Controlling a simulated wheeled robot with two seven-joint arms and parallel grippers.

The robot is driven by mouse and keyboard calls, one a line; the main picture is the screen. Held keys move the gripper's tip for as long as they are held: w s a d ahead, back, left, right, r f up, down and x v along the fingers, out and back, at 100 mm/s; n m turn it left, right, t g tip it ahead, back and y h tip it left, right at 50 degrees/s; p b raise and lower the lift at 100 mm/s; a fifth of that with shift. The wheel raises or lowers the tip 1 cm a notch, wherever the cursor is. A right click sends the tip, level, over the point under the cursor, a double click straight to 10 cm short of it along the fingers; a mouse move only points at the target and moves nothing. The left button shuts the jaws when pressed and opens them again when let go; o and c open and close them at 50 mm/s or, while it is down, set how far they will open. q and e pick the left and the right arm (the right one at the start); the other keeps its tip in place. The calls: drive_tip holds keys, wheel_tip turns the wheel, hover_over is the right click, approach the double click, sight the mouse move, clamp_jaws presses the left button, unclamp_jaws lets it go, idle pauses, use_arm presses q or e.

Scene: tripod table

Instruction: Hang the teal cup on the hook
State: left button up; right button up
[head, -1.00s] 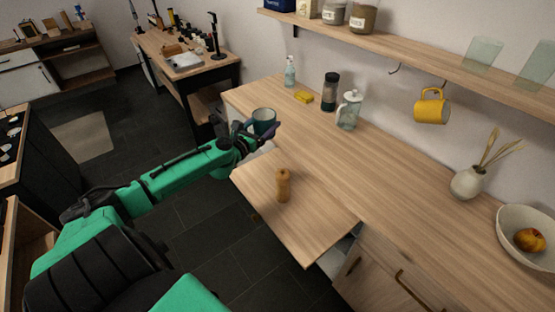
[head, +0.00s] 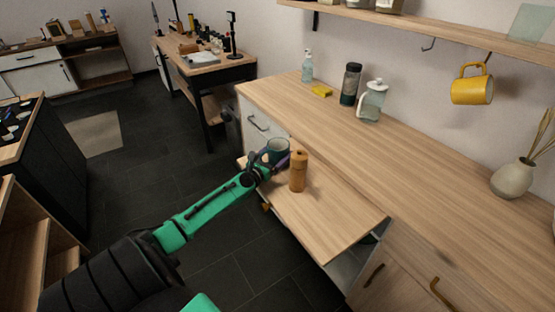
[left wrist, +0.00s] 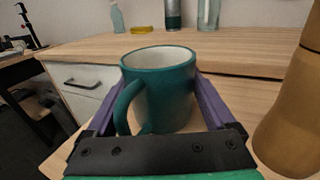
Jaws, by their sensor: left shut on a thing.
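The teal cup (head: 277,149) is upright, with a pale inside. An empty hook (head: 429,46) hangs under the wall shelf, left of a hook that holds a yellow mug (head: 472,88). My right gripper is out of view.
A wooden mill (head: 298,171) stands on the pull-out board (head: 325,215), close right of the cup. On the counter (head: 400,180) stand a soap bottle (head: 307,66), yellow sponge (head: 321,91), dark tumbler (head: 350,84), glass jug (head: 371,101) and vase (head: 512,177). The counter's middle is clear.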

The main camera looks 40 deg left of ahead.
use_arm(q)
drive_tip(key=shift+w+r, duration=0.1)
drive_tip(key=o, duration=1.3)
drive_tip(key=shift+o, duration=0.2)
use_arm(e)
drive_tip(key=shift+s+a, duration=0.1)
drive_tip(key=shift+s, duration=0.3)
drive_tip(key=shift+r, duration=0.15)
use_arm(q)
drive_tip(key=shift+s, duration=0.4)
drive_tip(key=s, duration=0.7)
drive_tip(key=s+d+b, duration=0.1)
drive_tip(key=s, duration=0.2)
drive_tip(key=shift+s+d+f, duration=0.1)
drive_tip(key=shift+s+f, duration=0.1)
drive_tip(key=shift+s, duration=0.05)
drive_tip(key=shift+s+r, duration=0.25)
drive_tip(key=shift+s, duration=0.2)
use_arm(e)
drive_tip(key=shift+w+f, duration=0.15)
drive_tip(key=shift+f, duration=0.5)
